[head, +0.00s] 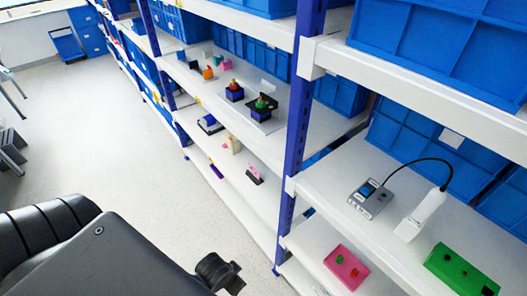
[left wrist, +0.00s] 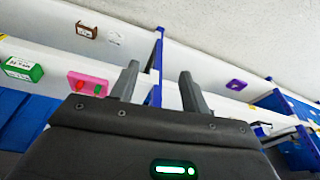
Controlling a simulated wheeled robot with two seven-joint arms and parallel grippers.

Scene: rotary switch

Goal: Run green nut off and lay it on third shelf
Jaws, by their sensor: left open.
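On the shelf left of the blue upright stand two dark blue and black blocks. The right block (head: 263,108) carries a small green piece (head: 260,104) and an orange one; this may be the green nut, but it is too small to tell. The left block (head: 234,92) has a red and yellow top. The white shelves (head: 262,147) are stacked in tiers. My left gripper (left wrist: 158,70) is open and empty in the left wrist view, its two grey fingers apart, with shelves in the background. My left arm fills the lower left of the head view. My right gripper is not in view.
A blue upright (head: 297,110) divides the racks. On the right rack are a grey meter (head: 370,198), a white device (head: 420,215), a pink box (head: 346,267) and a green box (head: 460,270). Blue bins (head: 440,45) line the shelves. Open floor (head: 95,130) lies left.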

